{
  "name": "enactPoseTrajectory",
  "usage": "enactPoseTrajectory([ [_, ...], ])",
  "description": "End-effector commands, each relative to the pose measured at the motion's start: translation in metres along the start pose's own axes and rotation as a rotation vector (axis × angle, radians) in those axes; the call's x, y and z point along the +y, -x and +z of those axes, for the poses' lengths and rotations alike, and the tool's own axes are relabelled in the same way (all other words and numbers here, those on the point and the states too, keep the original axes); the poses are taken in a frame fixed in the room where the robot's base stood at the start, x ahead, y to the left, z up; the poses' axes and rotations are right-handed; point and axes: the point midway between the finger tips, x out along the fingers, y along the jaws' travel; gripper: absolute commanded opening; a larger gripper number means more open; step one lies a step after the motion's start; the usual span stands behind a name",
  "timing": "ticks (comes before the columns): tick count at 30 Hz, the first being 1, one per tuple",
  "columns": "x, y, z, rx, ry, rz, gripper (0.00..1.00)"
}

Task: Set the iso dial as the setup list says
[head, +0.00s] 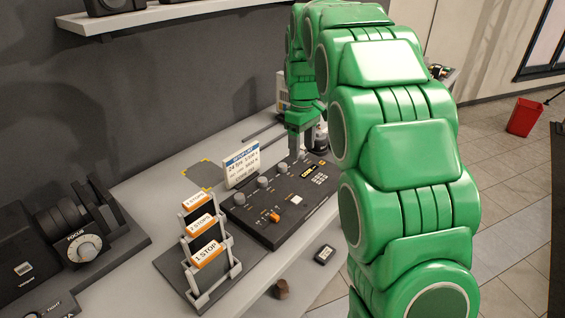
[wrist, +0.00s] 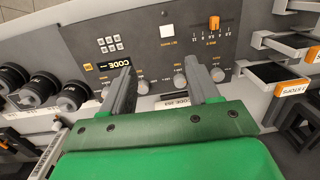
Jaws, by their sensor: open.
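A dark control panel (head: 255,222) on the bench carries a row of grey dials, including one at the far end (head: 301,156) and one nearer the middle (head: 282,169). The dial labels are too small to read, so I cannot tell which is iso. The setup list card (head: 242,165) stands behind the panel. It reads 24 fps on top; its lower lines are not clear. My gripper (head: 298,148) is above the panel's far end. In the wrist view my gripper (wrist: 159,65) is open, with two dials (wrist: 180,79) (wrist: 142,86) showing between its fingers, apart from them.
An orange selector (head: 274,216) and a keypad (head: 319,179) are on the panel. A rack of orange-edged STOP filters (head: 207,256) stands left of it. A focus unit (head: 85,250) is further left. A small dark box (head: 324,255) lies near the front edge.

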Motion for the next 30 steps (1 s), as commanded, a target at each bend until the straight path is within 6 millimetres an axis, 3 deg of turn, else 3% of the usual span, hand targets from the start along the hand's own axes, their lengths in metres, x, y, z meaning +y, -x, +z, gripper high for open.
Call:
enactPoseTrajectory([
  [18,0.060,-0.054,-0.105,0.026,0.289,0.005,0.60],
  [24,0.069,-0.064,-0.123,0.035,0.345,0.011,0.60],
  [30,0.071,-0.070,-0.127,0.035,0.360,0.009,0.60],
])
